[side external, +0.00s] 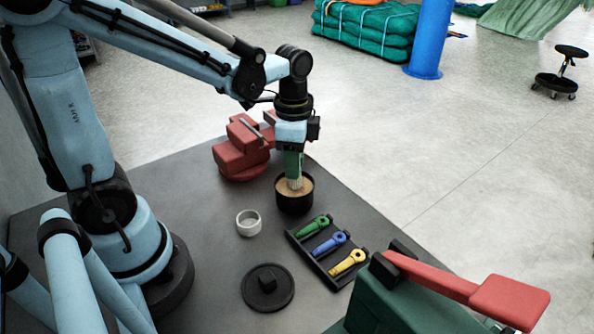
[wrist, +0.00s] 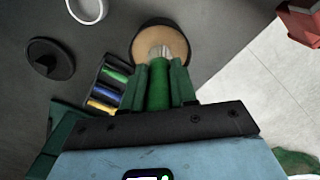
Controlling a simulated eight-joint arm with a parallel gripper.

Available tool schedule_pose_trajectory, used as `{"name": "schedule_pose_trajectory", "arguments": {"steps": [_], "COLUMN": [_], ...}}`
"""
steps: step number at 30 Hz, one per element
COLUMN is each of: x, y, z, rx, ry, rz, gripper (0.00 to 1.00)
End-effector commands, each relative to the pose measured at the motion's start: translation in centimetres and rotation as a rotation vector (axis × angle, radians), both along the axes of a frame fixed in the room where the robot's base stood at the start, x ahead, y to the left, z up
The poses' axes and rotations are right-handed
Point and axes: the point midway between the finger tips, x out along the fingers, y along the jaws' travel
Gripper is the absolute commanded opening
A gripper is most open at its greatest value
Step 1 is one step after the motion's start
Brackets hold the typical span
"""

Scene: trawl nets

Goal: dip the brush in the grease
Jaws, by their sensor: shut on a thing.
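The brush has a green handle and pale bristles (side external: 295,183). My gripper (side external: 292,165) is shut on its handle and holds it upright, bristles down, over the black pot. In the wrist view the brush handle (wrist: 159,88) sits between the two green fingers, with the bristles beyond them. The pot (side external: 294,206) stands on the table with tan grease (side external: 282,186) inside; the grease also shows in the wrist view (wrist: 175,42). The bristle tips appear within the pot's mouth. I cannot tell how deep they are in the grease.
A red vise (side external: 241,152) stands behind the pot. A white cup (side external: 249,223), a black lid-like disc (side external: 267,289) and a black tray (side external: 301,245) of green, blue and yellow tools lie nearer. A green machine with a red lever (side external: 450,284) is front right.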

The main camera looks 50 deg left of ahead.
Motion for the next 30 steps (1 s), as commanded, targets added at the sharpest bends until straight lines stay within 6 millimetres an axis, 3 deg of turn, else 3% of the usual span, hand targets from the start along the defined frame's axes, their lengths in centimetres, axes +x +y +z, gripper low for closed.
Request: {"name": "schedule_pose_trajectory", "arguments": {"steps": [30], "x": [0.02], "y": [0.01], "z": [-0.73], "rx": [0.0], "ry": [0.0], "rz": [0.0], "gripper": [0.0]}}
